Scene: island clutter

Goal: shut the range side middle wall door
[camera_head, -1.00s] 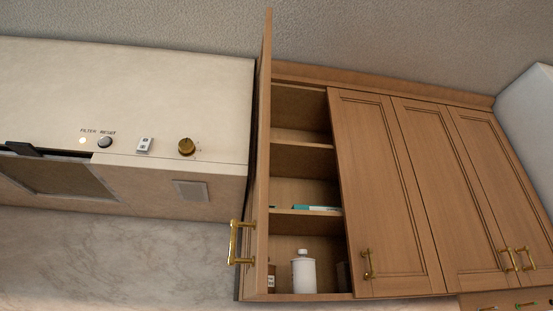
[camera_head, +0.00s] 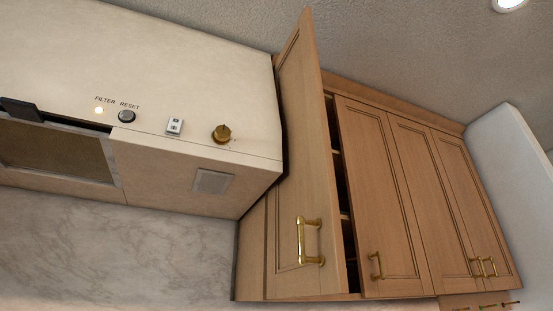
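The open wooden wall door (camera_head: 301,160) is beside the range hood in the head view. It is swung out from its cabinet, and a narrow dark gap shows at its right edge. Its brass handle (camera_head: 310,241) is low on the door front. Through the gap I see only slivers of the cabinet's shelves (camera_head: 341,180); most of the inside is hidden behind the door. My gripper is not in view.
The pale range hood (camera_head: 190,90) with a brass knob (camera_head: 221,134) fills the left, close to the door's hinge side. Shut wall doors (camera_head: 385,190) with brass handles continue to the right. A marble wall (camera_head: 120,240) lies below the hood.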

